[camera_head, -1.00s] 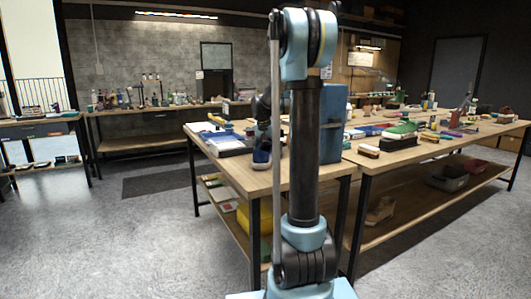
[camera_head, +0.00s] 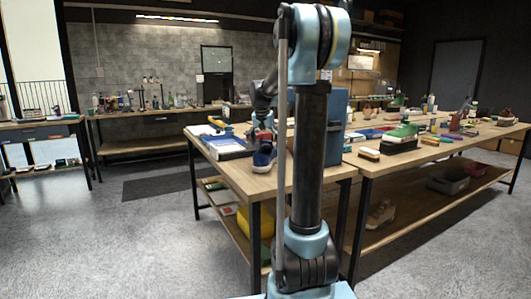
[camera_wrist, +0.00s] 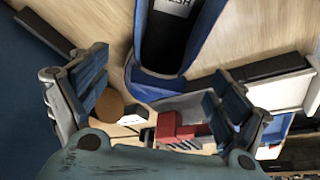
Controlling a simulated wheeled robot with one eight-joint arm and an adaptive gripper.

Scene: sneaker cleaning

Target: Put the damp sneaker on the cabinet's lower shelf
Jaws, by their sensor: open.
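The blue sneaker (camera_head: 264,157) with a pale sole stands near the front left edge of the near wooden table. In the wrist view its blue rim and dark inside (camera_wrist: 145,82) fill the top middle and run out of frame. My gripper (camera_wrist: 158,73) is open, its two blue-padded fingers apart on either side of the sneaker's near end. I cannot tell whether either finger touches it. In the head view my gripper (camera_head: 262,135) is small and dark, just above the sneaker. A blue box-like cabinet (camera_head: 337,125) stands behind my arm, which hides much of it; no shelf shows.
A dark tray with white sheets (camera_head: 226,147) lies left of the sneaker. A green shoe (camera_head: 402,131) and a brush (camera_head: 369,153) are on the right table (camera_head: 400,162). Under the tables are a yellow container (camera_head: 243,221) and grey bins (camera_head: 448,182). Floor at left is open.

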